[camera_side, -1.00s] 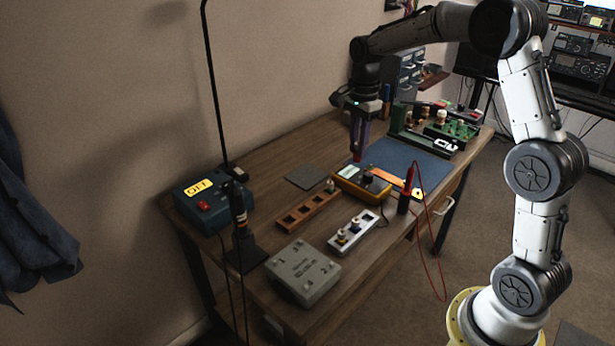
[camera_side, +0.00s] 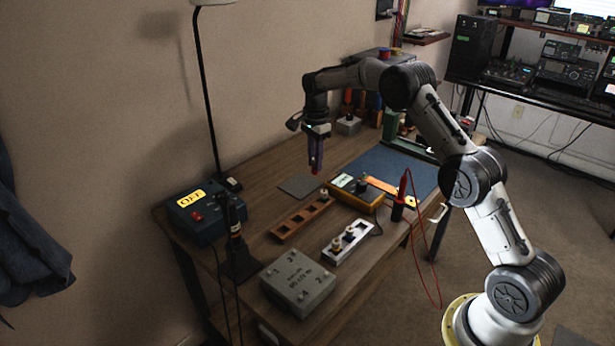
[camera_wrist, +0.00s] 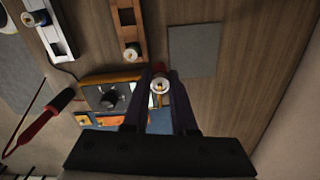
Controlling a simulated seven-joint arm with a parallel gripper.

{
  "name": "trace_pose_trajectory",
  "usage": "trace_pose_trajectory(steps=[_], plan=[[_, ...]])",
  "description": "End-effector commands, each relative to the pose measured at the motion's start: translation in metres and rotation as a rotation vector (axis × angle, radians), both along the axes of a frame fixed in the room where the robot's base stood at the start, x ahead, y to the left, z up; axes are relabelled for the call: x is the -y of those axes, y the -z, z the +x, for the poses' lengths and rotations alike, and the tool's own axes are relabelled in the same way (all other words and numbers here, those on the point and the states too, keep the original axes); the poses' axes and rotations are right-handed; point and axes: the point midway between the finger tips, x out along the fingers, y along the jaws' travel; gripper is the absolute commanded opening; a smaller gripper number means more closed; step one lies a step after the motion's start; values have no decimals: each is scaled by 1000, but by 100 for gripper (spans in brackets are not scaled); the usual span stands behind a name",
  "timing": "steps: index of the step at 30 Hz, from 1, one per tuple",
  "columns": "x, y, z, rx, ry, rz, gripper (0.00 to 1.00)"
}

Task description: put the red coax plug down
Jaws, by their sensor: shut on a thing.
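My gripper (camera_side: 316,166) points straight down and is raised above the desk, over the area behind the grey pad (camera_side: 298,186). It is shut on the red coax plug (camera_side: 316,172), whose red end shows just below the fingertips. In the wrist view the plug (camera_wrist: 160,86) sits between the two dark fingers (camera_wrist: 159,79), with a brassy round end facing the camera and red beyond it. The grey pad (camera_wrist: 194,50) lies to the right of the plug there, flat and empty.
A wooden socket rack (camera_side: 303,217) holds one plug at its far end. A pale metal strip (camera_side: 340,250) holds plugs. A yellow-edged meter (camera_side: 356,195), a red probe (camera_side: 403,185), a grey box (camera_side: 298,282) and a blue OFF box (camera_side: 205,212) stand around. Bare wood surrounds the pad.

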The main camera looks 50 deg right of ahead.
Motion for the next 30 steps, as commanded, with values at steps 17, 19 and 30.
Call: trace_pose_trajectory(steps=[17,19,30], plan=[[11,51,38,-3,0,1,0],[11,59,38,-5,0,1,0],[11,80,39,-1,1,0,0]])
